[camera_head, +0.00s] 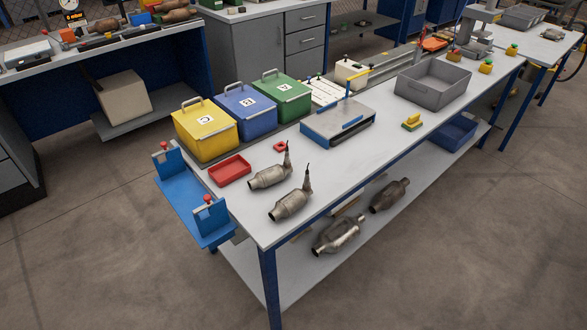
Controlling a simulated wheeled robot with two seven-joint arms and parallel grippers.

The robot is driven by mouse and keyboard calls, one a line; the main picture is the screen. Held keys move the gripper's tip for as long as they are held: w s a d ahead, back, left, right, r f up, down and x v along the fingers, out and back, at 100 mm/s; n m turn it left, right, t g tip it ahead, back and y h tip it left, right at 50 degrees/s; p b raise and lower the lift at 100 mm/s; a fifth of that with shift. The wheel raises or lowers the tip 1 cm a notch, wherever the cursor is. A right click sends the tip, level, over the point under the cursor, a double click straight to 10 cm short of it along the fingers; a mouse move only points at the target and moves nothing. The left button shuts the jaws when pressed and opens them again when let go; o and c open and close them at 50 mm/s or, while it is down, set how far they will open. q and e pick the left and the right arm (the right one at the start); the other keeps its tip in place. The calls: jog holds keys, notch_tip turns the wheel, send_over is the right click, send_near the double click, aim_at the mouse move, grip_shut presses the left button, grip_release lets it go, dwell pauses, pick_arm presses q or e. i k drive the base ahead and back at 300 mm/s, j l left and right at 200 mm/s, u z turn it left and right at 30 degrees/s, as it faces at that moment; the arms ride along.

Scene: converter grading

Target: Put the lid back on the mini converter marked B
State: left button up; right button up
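Three lidded boxes with grey handles stand in a row at the back left of the near bench: yellow (205,143), blue (246,122) and green (287,103). Each has a white label on top; the blue one's label looks like B, but the letters are small. All three look closed. Two metal converters, one nearer (290,205) and one farther (268,177), lie on the bench top, each with a thin upright probe. I cannot read any marking on them. No loose lid can be made out. Neither of my grippers is in view.
A red tray (230,171), small red piece (280,147), blue-grey device (338,123), yellow-green block (411,122) and grey bin (433,84) share the bench (350,165). More converters (338,235) lie on its lower shelf. A blue bracket (191,197) sticks out left. The front floor is clear.

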aim_at(270, 176)
jog(key=j+z, duration=0.1)
jog(key=z, duration=0.4)
jog(key=i+j+z, duration=0.1)
jog(key=z, duration=0.4)
jog(key=j+z, duration=0.2)
jog(key=z, duration=0.3)
jog(key=j+z, duration=0.25)
jog(key=j, duration=0.15)
jog(key=k+j+z, duration=0.25)
jog(key=j+z, duration=0.25)
jog(key=j, duration=0.25)
jog(key=k+j+z, duration=0.35)
jog(key=j+z, duration=0.15)
jog(key=j, duration=0.15)
jog(key=k+j+z, duration=0.15)
jog(key=k+j, duration=0.35)
jog(key=j, duration=0.25)
jog(key=k+j+z, duration=0.15)
jog(key=k+j, duration=0.4)
jog(key=j, duration=0.15)
jog(key=k+j, duration=0.75)
jog(key=j, duration=0.15)
